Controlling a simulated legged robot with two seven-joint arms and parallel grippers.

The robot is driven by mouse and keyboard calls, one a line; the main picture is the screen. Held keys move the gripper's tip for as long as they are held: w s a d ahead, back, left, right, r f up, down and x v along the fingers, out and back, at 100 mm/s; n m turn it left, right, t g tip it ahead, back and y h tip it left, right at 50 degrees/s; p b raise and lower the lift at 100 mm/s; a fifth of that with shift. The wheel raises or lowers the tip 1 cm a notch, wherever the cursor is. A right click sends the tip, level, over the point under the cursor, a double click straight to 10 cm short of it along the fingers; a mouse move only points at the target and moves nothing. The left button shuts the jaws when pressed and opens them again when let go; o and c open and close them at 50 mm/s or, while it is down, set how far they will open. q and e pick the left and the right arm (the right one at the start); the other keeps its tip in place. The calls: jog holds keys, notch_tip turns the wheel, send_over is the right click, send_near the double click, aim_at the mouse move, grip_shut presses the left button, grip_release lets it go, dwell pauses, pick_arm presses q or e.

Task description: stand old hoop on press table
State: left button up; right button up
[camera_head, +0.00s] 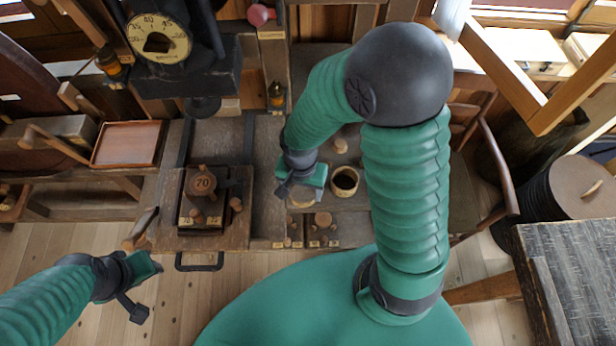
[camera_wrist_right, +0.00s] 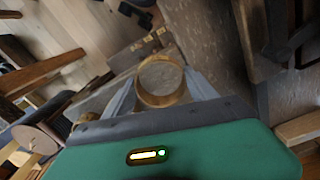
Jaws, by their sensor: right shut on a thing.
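The old hoop is a tan wooden ring (camera_wrist_right: 141,92) between the two grey fingers of my right gripper (camera_wrist_right: 160,88) in the right wrist view. The fingers press on its opposite sides, and a grey surface shows through its opening. In the head view my right gripper (camera_head: 301,187) is over the middle of the bench, with a sliver of the hoop (camera_head: 300,204) below it; whether the hoop touches the bench is unclear. A dark press-like machine with a round dial (camera_head: 160,40) stands at the back left; which surface is its table is unclear. My left gripper (camera_head: 143,289) is open and empty, low left.
A cup with dark contents (camera_head: 344,181) stands just right of my right gripper. Small wooden spools (camera_head: 323,219) stand at the bench front. A block marked 70 (camera_head: 203,182) sits on a dark plate to the left. A wooden tray (camera_head: 127,143) lies farther left.

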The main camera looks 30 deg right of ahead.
jog(key=w+d, duration=0.2)
jog(key=d, duration=0.1)
jog(key=shift+w+d+f+p, duration=0.15)
jog(key=shift+w+d+p, duration=0.05)
jog(key=shift+w+p, duration=0.2)
jog(key=shift+w+f, duration=0.2)
jog(key=shift+f, duration=0.1)
jog(key=shift+a+f, duration=0.25)
jog(key=shift+f, duration=0.5)
jog(key=shift+a+f, duration=0.2)
jog(key=shift+f, duration=0.5)
jog(key=shift+d+f, duration=0.2)
jog(key=o, duration=1.3)
jog(key=shift+s+d, duration=0.1)
jog(key=shift+d, duration=0.2)
jog(key=shift+a, duration=0.15)
